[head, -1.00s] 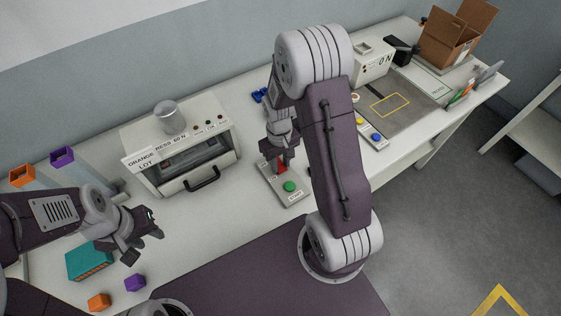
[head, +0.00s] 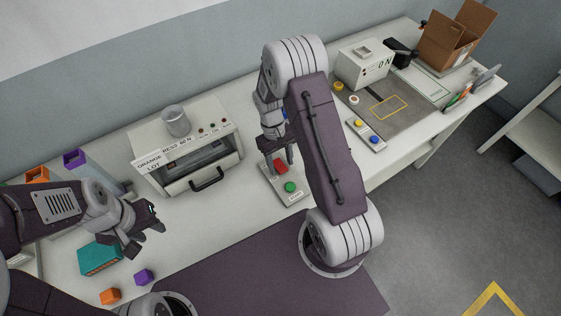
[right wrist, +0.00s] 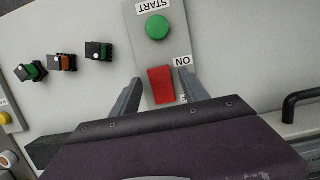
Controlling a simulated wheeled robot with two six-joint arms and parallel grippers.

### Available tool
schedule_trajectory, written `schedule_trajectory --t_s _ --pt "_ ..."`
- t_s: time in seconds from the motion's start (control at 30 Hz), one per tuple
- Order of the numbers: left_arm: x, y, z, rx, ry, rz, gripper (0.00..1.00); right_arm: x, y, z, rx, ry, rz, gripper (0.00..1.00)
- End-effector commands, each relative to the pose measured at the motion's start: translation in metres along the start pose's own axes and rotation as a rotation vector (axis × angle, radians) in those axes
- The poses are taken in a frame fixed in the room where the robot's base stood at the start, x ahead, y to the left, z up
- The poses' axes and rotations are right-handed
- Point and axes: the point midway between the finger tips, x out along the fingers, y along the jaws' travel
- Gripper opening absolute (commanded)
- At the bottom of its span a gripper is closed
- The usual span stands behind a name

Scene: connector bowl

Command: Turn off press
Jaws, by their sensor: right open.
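The press (head: 183,146) is a white box with a dark window, a black handle and a label reading "ORANGE LOT". To its right is a grey control plate (head: 297,197) with a green START button (head: 291,187) and a red rocker switch (head: 281,167). In the right wrist view the red switch (right wrist: 161,86) lies between the fingertips of my right gripper (right wrist: 158,80), with an "ON" label beside it. My right gripper (head: 279,150) is open and empty just above the switch. My left gripper (head: 146,228) appears open and empty, left of the press front.
A teal block (head: 99,259), an orange cube (head: 110,296) and a purple cube (head: 144,277) lie at the lower left. Several small connectors (right wrist: 62,63) lie beside the control plate. A second machine (head: 364,68) and a cardboard box (head: 455,38) stand at the back right.

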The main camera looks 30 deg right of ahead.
Motion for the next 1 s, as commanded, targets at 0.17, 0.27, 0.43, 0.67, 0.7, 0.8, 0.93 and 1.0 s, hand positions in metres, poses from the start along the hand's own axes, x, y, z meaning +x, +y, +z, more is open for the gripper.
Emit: schedule_trajectory --t_s 0.17,0.27,0.43,0.67,0.7,0.8,0.93,1.0 --pt "0.003 0.000 0.000 0.000 0.000 0.000 0.36 -0.016 0.000 -0.002 0.000 0.006 0.001 0.53" --pt "0.005 0.000 0.001 0.000 0.000 0.000 0.36 -0.039 0.000 -0.002 0.000 0.007 0.001 0.53" --pt "0.007 0.000 0.001 0.000 0.000 0.000 0.36 -0.074 0.000 -0.001 0.000 0.005 0.000 0.53" --pt "0.007 0.000 0.001 0.000 0.000 0.000 0.36 -0.091 0.000 0.000 0.000 0.001 0.000 0.53" --pt "0.007 0.000 0.001 0.000 0.000 0.000 0.36 -0.091 0.000 0.000 0.000 0.001 0.000 0.53" --pt "0.007 0.000 0.001 0.000 0.000 0.000 0.36 -0.091 0.000 0.000 0.000 0.000 0.000 0.53" --pt "0.007 0.000 0.001 0.000 0.000 0.000 0.36 -0.091 0.000 0.000 0.000 0.000 0.000 0.53" --pt "0.007 0.000 0.001 0.000 0.000 0.000 0.36 -0.091 0.000 0.000 0.000 0.000 0.000 0.53"
